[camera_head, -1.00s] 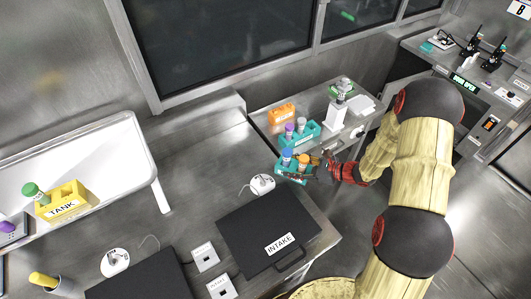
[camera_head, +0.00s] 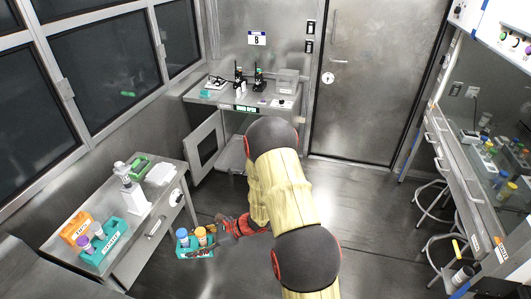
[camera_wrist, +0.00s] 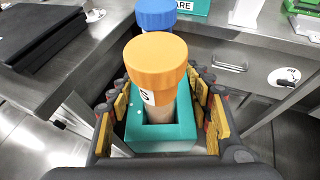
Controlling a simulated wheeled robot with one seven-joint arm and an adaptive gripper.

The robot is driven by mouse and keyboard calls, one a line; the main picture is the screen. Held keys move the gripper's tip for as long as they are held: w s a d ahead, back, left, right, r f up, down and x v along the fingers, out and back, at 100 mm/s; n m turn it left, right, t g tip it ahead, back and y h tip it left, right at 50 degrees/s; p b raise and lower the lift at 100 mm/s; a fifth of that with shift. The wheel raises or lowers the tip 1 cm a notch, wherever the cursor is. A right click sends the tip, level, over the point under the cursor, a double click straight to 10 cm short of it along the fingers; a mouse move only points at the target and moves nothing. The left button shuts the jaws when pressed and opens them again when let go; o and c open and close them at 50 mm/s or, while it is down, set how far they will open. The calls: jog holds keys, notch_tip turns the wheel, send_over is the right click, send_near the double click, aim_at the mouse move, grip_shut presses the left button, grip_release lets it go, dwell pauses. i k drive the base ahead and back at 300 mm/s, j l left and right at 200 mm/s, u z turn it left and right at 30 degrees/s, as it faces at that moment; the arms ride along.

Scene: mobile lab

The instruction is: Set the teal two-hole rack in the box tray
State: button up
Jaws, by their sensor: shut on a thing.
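The teal two-hole rack (camera_head: 195,253) hangs in the air at my gripper (camera_head: 213,237), right of the side table. It holds a blue-capped tube (camera_head: 182,234) and an orange-capped tube (camera_head: 201,235). In the wrist view my gripper (camera_wrist: 162,118) has its padded fingers on both sides of the rack (camera_wrist: 160,142), shut on it. The orange-capped tube (camera_wrist: 157,70) is nearest that camera, with the blue-capped tube behind. The rack looks roughly upright. I cannot make out a box tray for certain.
A far bench (camera_head: 225,101) has a cabinet with its door (camera_head: 205,145) open below. The side table (camera_head: 135,262) bears another teal rack (camera_head: 103,250), an orange rack (camera_head: 75,229) and a white device (camera_head: 132,195). Stools (camera_head: 430,205) stand at right. Floor is clear mid-room.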

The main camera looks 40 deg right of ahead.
aim_at(234, 163)
jog(key=i+l+z, duration=0.15)
jog(key=i+l, duration=0.15)
jog(key=l, duration=0.25)
jog(key=i+l+z, duration=0.1)
jog(key=i+l, duration=0.25)
jog(key=l, duration=0.15)
jog(key=i+l+z, duration=0.15)
jog(key=i+l, duration=0.2)
jog(key=l, duration=0.15)
jog(key=i+j+z, duration=0.15)
jog(key=i, duration=0.6)
jog(key=i+j+z, duration=0.15)
jog(key=i, duration=0.55)
